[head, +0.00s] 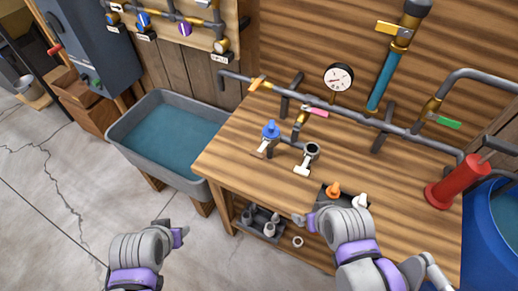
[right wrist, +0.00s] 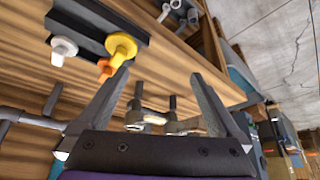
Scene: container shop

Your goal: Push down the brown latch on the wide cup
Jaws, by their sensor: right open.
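Two small cups stand on the wooden bench. One (head: 269,140) has a blue stopper (head: 271,129) in its top and a brownish latch (head: 262,150) low on its left front. The other (head: 311,153) is grey and open-topped, with a pale latch (head: 302,169) at its front. I cannot tell surely which is the wide one. Both cups show small in the right wrist view, partly hidden. My right gripper (head: 307,219) is open and empty at the bench's front edge, apart from both cups. My left gripper (head: 179,238) is over the floor, left of the bench; its jaws are unclear.
A dark tray (right wrist: 84,31) holds orange or yellow and white stoppers, near my right gripper. Pipes (head: 345,117) with coloured valves run along the bench's back. A water trough (head: 120,138) stands left, a red cylinder (head: 460,182) right. Bench around the cups is clear.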

